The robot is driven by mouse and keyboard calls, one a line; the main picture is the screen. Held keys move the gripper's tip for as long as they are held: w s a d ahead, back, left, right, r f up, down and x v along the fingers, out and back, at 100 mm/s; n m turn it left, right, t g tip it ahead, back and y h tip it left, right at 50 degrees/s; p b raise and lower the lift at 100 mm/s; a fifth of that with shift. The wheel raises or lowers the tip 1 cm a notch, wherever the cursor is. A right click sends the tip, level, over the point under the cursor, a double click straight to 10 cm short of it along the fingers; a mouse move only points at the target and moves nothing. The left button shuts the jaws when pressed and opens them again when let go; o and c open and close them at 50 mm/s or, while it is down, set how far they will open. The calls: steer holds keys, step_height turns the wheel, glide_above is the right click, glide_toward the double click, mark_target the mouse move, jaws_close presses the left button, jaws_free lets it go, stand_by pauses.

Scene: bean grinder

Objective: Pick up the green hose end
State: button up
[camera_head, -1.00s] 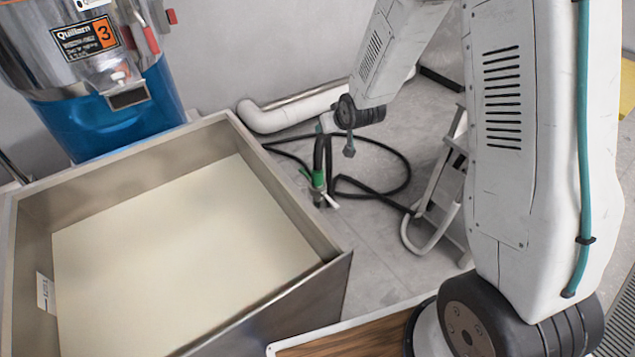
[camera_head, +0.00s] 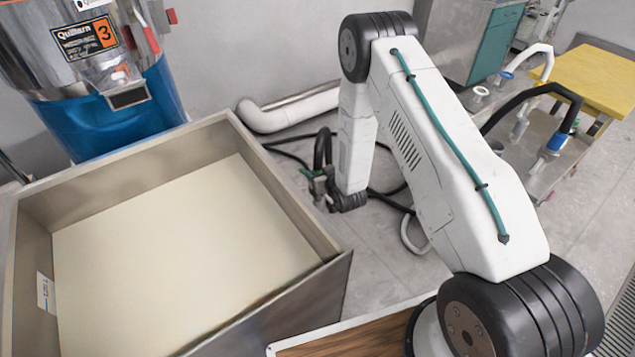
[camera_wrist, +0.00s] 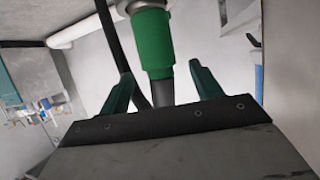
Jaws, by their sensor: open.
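The green hose end (camera_wrist: 152,45) shows large in the wrist view, with a pale metal fitting at its upper end. A dark hose section runs behind it. My gripper (camera_wrist: 162,78) is open, its two green fingers standing to the left and right of the green sleeve. The lower part of the sleeve reaches between the fingertips, with room on both sides; whether it touches anything cannot be told. In the head view my gripper (camera_head: 319,181) is low beside the black hose (camera_head: 322,150), and the green end is mostly hidden there.
A large steel bin (camera_head: 290,208) with pale contents stands left of my gripper. A blue and chrome machine (camera_head: 115,115) stands behind it. A white pipe (camera_head: 285,113) runs along the wall. A bench with hoses (camera_head: 545,165) and a yellow table (camera_head: 595,75) are at right.

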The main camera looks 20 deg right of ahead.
mark_target(316, 168)
steer(key=x, duration=0.4)
steer(key=shift+w+f, duration=0.2)
steer(key=shift+w, duration=0.05)
jaws_close()
steer(key=shift+r, duration=0.15)
